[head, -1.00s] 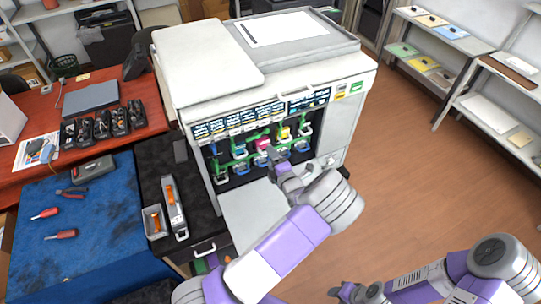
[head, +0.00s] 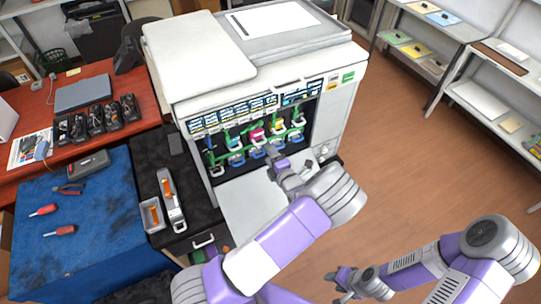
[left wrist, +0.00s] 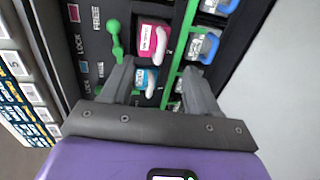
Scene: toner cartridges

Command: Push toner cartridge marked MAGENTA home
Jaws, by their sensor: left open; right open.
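The magenta toner cartridge (head: 257,135) sits in the upper row of slots in the open front of the printer (head: 190,100). In the left wrist view the magenta cartridge (left wrist: 152,38) shows a white label and a white handle. A green lever (left wrist: 115,40) stands beside it, near LOCK and FREE markings. My left gripper (head: 271,152) is in front of the slots, just below and right of the cartridge. Its open, empty fingers (left wrist: 158,72) point toward the cartridge row; I cannot tell whether they touch anything. My right gripper (head: 340,281) is open and empty over the floor.
Other cartridges, including a blue one (left wrist: 146,78), stand close around the magenta one. A black bench (head: 165,160) with a grey tray (head: 151,214) is left of the printer. A blue mat (head: 95,260) with tools lies further left. The floor to the right is clear.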

